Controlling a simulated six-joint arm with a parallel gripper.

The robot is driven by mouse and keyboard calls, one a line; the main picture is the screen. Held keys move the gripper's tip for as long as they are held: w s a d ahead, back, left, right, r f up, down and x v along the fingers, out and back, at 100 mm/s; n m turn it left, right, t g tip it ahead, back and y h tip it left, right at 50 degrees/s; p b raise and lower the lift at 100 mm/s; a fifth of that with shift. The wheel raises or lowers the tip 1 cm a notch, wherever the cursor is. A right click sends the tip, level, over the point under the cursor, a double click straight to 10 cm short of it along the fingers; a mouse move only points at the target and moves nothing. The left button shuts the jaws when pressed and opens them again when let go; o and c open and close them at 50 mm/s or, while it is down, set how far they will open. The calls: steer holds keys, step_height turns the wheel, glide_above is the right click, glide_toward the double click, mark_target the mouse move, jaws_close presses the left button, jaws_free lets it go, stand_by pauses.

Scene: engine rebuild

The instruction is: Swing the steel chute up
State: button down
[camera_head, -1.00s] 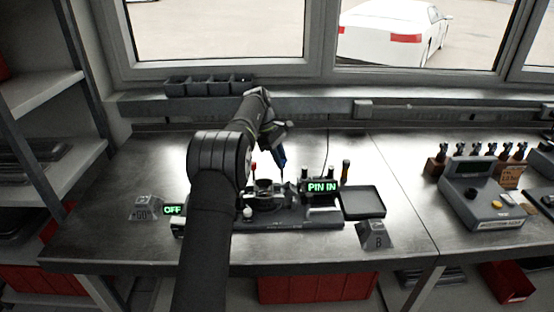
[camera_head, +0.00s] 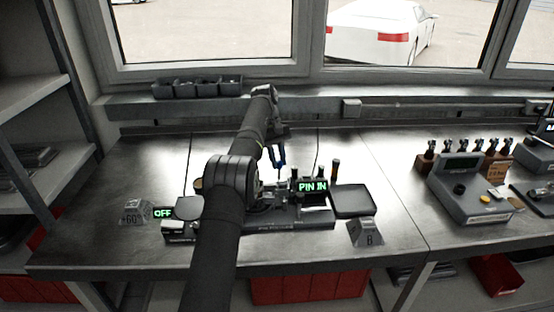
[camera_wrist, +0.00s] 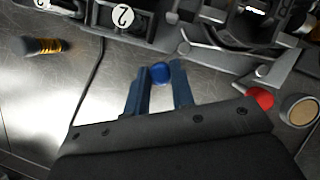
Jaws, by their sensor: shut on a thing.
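My gripper (camera_wrist: 156,92) has two blue fingers closed around a small round blue knob (camera_wrist: 161,72), which shows between their tips in the wrist view. In the head view my gripper (camera_head: 279,170) points down at the back of the dark fixture (camera_head: 285,222). Grey metal parts of the fixture (camera_wrist: 215,50) lie just beyond the fingertips in the wrist view. I cannot clearly tell which of them is the steel chute or how it is tilted. My arm hides the fixture's left part in the head view.
A lit "PIN IN" display (camera_head: 313,186) stands right of my gripper, near an empty dark tray (camera_head: 352,201). A red knob (camera_wrist: 262,99) is close to the right finger. A yellow-banded dark handle (camera_wrist: 42,46) lies left. The bench's left back is clear.

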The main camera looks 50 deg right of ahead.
stand_by(0.4)
steer(key=c, duration=1.3)
jaws_free()
steer(key=shift+o, duration=0.2)
steer(key=w+a+n+t+h, duration=0.25)
steer(key=a+n+h, duration=0.2)
steer(key=n, duration=1.05)
steer(key=w+v, duration=0.1)
steer(key=v, duration=1.6)
steer(key=shift+a, duration=0.3)
steer(key=shift+w+g+h, duration=0.1)
steer(key=shift+g+h, duration=0.15)
steer(key=shift+h, duration=0.1)
